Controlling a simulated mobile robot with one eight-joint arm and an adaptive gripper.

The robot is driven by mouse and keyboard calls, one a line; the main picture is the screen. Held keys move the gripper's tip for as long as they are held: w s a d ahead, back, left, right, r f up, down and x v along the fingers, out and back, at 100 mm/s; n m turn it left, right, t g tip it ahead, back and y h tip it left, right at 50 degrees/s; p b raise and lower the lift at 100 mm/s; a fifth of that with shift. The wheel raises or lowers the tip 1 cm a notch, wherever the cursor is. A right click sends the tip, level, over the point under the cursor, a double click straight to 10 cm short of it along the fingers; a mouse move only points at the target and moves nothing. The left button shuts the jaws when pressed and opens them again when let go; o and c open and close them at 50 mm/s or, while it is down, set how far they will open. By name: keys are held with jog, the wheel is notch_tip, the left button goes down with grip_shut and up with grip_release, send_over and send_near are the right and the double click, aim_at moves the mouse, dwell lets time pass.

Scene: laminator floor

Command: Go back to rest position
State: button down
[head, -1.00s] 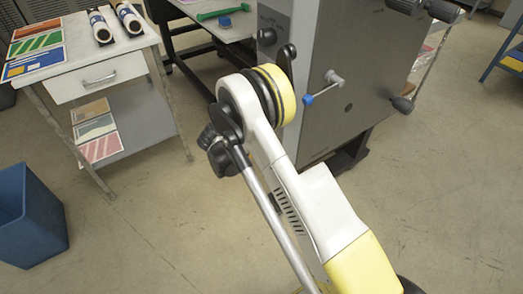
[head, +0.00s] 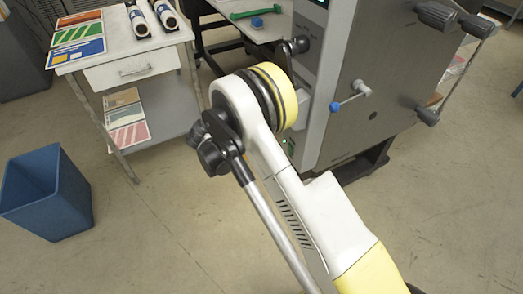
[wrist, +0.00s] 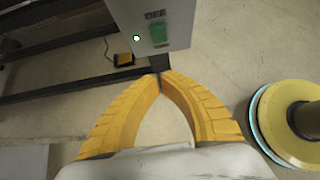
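My gripper (wrist: 163,76) shows in the wrist view with two yellow ribbed fingers. Their tips meet, and nothing shows between them. The tips appear just below a grey machine panel (wrist: 178,20) with a green switch (wrist: 158,33); I cannot tell how far apart they are. In the head view my white and yellow arm crosses the middle, and its gripper end is not visible there.
A grey laminating machine (head: 375,75) with cranks and knobs stands behind my arm. A table (head: 115,45) with rolls and coloured sheets stands at left. A blue bin (head: 45,195) is on the floor at left. Open floor lies at lower left and right.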

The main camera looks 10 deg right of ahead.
dwell(0.4)
jog(key=s+d+r+m+y, duration=0.2)
jog(key=r+m, duration=0.1)
jog(key=r, duration=0.4)
jog(key=s+d+r+m+y, duration=0.1)
jog(key=s+d+r+m, duration=0.15)
jog(key=r, duration=0.45)
jog(key=s+d+r+m+y, duration=0.2)
jog(key=s+r+m, duration=0.1)
jog(key=r, duration=0.4)
jog(key=s+d+r+m+t+y, duration=0.1)
jog(key=s+r+m+t+y, duration=0.1)
jog(key=s+m, duration=0.4)
jog(key=s+d+r+m+t+y, duration=0.1)
jog(key=s+r+m, duration=0.3)
jog(key=s, duration=1)
jog(key=m+t+y, duration=0.1)
jog(key=m, duration=0.2)
jog(key=shift+s+d, duration=0.1)
